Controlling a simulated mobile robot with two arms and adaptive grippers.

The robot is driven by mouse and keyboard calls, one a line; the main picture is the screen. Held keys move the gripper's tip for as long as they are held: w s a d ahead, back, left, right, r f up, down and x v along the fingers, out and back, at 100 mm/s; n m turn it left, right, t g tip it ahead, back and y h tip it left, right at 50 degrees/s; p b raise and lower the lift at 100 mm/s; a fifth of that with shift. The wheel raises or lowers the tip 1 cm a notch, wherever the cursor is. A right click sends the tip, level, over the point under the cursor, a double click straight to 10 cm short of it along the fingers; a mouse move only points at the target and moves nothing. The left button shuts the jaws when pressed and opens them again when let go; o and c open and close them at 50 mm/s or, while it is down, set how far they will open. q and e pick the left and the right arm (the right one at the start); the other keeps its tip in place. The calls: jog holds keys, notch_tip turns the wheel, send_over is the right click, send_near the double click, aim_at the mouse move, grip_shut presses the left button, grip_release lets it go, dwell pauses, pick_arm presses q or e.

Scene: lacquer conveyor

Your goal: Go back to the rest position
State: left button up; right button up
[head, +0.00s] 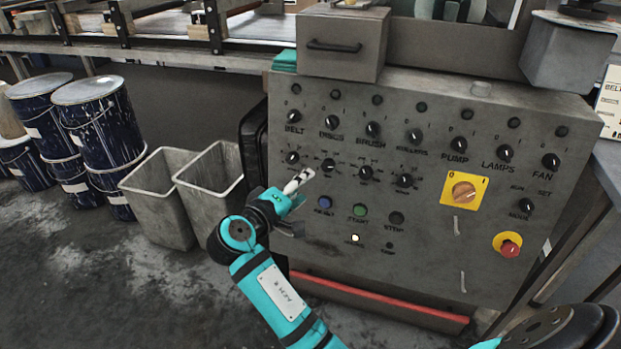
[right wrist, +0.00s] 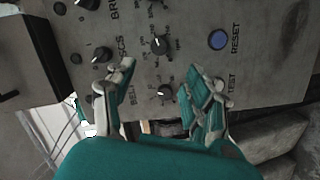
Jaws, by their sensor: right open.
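My right gripper (head: 298,203) is in front of the lower left part of the grey control panel (head: 300,265) in the head view. Its fingers are spread apart with nothing between them. In the right wrist view the open fingers of my right gripper (right wrist: 165,85) face the panel, with small black knobs (right wrist: 165,92) visible behind the gap. The blue RESET button (right wrist: 217,40) is beside one finger in that view, and shows just right of the gripper in the head view (head: 325,203). I cannot tell whether any finger touches the panel. My left gripper is not in view.
Two open grey bins (head: 160,205) stand left of my right arm, with stacked dark blue drums (head: 100,120) farther left. A grey drawer box (head: 342,45) sits on top of the panel. A red emergency button (head: 509,246) is at lower right. A red bar (head: 380,303) runs below.

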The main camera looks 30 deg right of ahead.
jog(key=shift+s+a+r, duration=0.1)
jog(key=shift+s+a, duration=0.25)
jog(key=shift+a, duration=0.2)
